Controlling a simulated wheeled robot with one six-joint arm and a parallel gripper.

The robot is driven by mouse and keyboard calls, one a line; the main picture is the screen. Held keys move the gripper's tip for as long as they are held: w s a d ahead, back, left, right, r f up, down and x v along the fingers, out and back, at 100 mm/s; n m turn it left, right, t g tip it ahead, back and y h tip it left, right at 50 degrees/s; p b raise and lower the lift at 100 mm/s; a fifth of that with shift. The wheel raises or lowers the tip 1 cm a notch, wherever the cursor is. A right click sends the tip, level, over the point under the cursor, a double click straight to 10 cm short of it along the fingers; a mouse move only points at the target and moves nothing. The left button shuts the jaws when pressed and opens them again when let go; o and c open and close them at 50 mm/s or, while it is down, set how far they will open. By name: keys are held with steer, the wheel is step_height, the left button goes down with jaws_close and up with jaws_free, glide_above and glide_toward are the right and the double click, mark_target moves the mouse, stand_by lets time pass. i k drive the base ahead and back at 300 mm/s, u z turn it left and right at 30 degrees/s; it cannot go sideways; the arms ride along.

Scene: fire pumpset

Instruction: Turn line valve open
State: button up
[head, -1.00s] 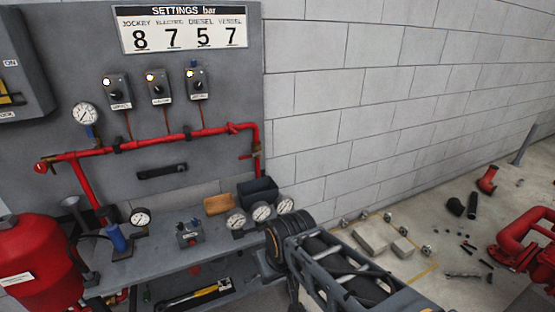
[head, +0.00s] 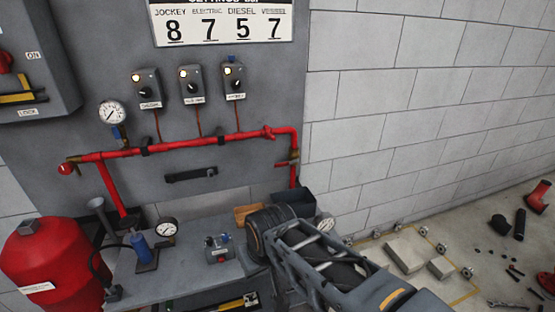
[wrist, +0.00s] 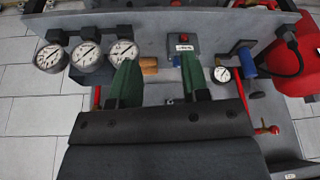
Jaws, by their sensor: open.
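A red pipe (head: 200,142) runs across the grey panel and bends down at its right end. A brass valve with a small red handle (head: 288,163) sits on the right down-leg. A round red knob (head: 65,169) is at the pipe's left end, and a red fitting (head: 268,132) is near the right bend. I cannot tell which is the line valve; no label on them is readable. My gripper (wrist: 159,62) has two green fingers apart with nothing between them, above the bench. A red knob (wrist: 268,130) also shows in the wrist view, away from the fingers.
The grey bench (head: 190,275) holds a switch box (head: 218,250), a gauge (head: 167,228) and a blue cylinder (head: 141,248). Gauges (wrist: 87,56) stand in a row. A red vessel (head: 50,262) is at left. Blocks (head: 408,252) and loose parts lie on the floor at right.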

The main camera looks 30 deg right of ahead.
mark_target(287, 163)
steer(key=z, duration=0.4)
steer(key=i, duration=0.5)
steer(key=z, duration=0.7)
steer(key=k, duration=0.4)
steer(key=u, duration=0.85)
steer(key=i, duration=0.4)
steer(key=z, duration=0.35)
